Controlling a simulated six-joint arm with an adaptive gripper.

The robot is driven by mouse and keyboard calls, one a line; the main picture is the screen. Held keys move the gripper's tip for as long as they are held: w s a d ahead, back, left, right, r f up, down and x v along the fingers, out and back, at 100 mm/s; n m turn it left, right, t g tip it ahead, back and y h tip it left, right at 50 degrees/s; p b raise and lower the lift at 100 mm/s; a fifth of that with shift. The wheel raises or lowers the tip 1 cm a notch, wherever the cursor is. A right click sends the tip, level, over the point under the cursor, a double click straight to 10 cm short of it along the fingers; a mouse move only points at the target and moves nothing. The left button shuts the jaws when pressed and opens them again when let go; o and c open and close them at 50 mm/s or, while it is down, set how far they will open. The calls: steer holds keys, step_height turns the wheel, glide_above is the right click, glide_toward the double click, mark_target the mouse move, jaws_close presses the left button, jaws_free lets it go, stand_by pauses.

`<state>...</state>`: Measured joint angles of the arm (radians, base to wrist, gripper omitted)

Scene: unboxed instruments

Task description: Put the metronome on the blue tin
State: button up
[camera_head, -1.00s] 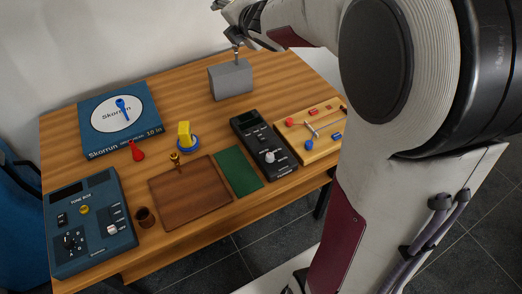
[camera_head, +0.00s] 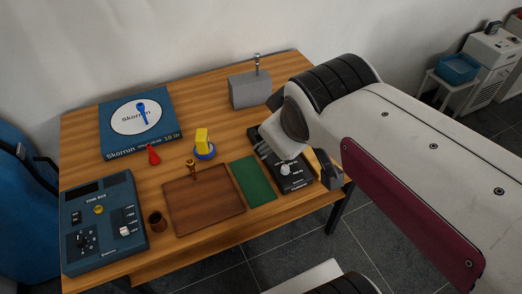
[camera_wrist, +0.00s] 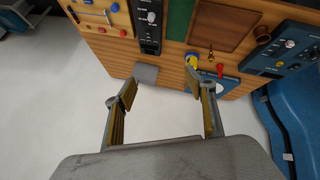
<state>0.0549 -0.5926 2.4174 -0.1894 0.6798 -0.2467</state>
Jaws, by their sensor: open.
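A small yellow upright block (camera_head: 202,137), which I take for the metronome, stands on a round blue tin (camera_head: 206,155) near the middle of the table. It appears to rest on the tin; the contact is too small to tell exactly. In the wrist view the yellow block (camera_wrist: 193,59) shows just beyond the right fingertip, with the tin partly hidden. My gripper (camera_wrist: 161,86) is open, with nothing between its fingers. In the head view it hangs over the table's right side, well to the right of the metronome, and hides part of the black device.
A grey box (camera_head: 250,91) with a rod on top stands at the back right. A Skorrun box (camera_head: 166,140), red figure (camera_head: 153,155), blue device (camera_head: 103,225), brown cup (camera_head: 156,221), brown board (camera_head: 205,202), green mat (camera_head: 253,181) and black device (camera_head: 296,183) surround the tin.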

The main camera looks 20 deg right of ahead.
steer(key=s+a+f+m+g+y, duration=0.1)
steer(key=s+a+f+m, duration=0.2)
steer(key=s, duration=0.5)
steer(key=shift+a+f+g+y, duration=0.15)
steer(key=shift+a+g+y, duration=0.2)
steer(key=shift+a, duration=0.55)
